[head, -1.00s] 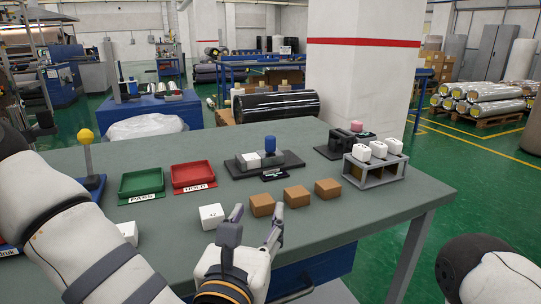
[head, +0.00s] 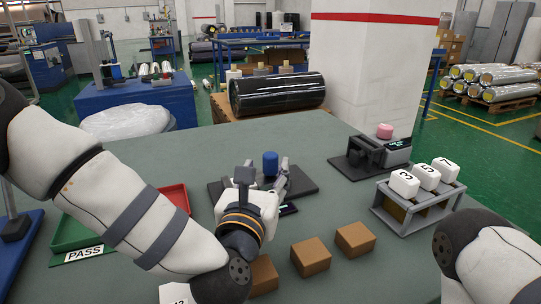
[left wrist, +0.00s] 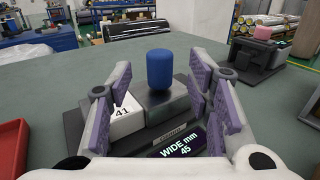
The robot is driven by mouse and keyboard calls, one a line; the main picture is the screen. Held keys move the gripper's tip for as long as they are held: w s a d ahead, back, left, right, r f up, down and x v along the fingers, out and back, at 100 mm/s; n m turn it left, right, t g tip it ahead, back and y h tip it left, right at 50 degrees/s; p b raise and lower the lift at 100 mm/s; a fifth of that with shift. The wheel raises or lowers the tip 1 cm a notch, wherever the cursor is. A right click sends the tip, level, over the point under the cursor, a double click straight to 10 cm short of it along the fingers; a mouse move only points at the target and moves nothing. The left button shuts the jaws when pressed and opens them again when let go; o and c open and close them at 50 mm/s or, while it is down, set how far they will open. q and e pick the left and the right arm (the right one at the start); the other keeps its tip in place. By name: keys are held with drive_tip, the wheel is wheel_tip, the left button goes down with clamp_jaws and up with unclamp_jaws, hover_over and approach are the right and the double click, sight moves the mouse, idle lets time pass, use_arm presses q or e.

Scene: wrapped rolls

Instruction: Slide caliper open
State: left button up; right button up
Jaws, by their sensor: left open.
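The caliper has a dark base (head: 310,182), grey blocks and an upright blue knob (head: 270,163). In the left wrist view the blue knob (left wrist: 160,70) stands on a grey block, and a white cube marked 41 (left wrist: 124,119) sits to its left. The caliper's display (left wrist: 179,143) reads "WIDE mm 45". My left gripper (head: 268,168) is open over the caliper, and its two purple-padded fingers (left wrist: 160,72) stand on either side of the knob with gaps visible. The gripper hides part of the caliper in the head view. My right gripper is out of view.
Brown blocks (head: 311,257) lie in front of the caliper. A rack (head: 402,222) with numbered white cubes and a dark device with a pink top (head: 384,131) stand right. A red tray (head: 175,196) and green PASS tray (head: 70,236) are partly hidden by my left arm.

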sight(269, 162)
use_arm(q)
drive_tip(key=w, duration=0.3)
drive_tip(key=w+d, duration=0.1)
drive_tip(key=w, duration=0.1)
drive_tip(key=shift+w+d, duration=0.1)
drive_tip(key=shift+w, duration=0.3)
